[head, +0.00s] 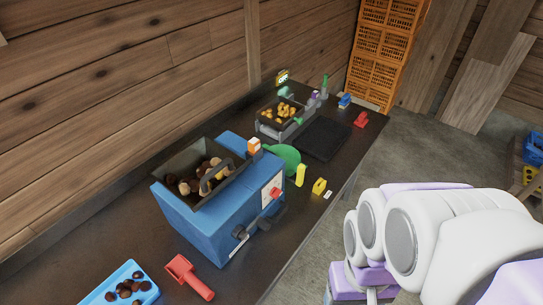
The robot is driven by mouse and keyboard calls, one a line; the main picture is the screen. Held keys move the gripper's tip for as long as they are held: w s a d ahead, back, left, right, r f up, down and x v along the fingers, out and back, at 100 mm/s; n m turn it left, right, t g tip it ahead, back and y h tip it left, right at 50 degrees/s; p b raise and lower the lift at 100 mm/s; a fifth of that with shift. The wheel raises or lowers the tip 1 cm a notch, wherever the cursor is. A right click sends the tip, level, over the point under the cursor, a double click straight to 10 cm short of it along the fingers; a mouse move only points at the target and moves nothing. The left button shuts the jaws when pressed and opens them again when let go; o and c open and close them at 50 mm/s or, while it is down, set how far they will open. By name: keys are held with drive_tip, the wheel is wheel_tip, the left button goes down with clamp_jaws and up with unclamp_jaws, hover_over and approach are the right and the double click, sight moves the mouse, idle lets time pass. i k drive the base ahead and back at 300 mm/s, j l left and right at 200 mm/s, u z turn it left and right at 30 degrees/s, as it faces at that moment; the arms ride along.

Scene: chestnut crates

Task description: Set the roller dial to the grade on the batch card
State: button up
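A blue machine (215,225) with an open hopper (185,162) full of brown chestnuts stands on the dark bench. On its right face is a white plate (265,199) with a red knob (277,193), which looks like the roller dial. Its setting is too small to read. A small orange and white tag (254,146) sits at the machine's back corner, and a small white card (328,194) lies near the bench edge. I cannot tell which is the batch card or read a grade. My arm shows at the right; my gripper is not visible.
A blue tray of chestnuts (103,297) and a red scoop (190,277) lie in front of the machine. A crank handle (240,233) juts from its right face. Behind stand a scale-like tray (283,123), a black mat (323,139) and orange crates (386,50).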

sight(275, 192)
drive_tip(key=u, duration=2.7)
drive_tip(key=j+z, duration=0.1)
drive_tip(key=z, duration=0.3)
drive_tip(key=k+z, duration=0.15)
drive_tip(key=z, duration=0.25)
drive_tip(key=k+z, duration=0.1)
drive_tip(key=z, duration=0.7)
drive_tip(key=k, duration=0.2)
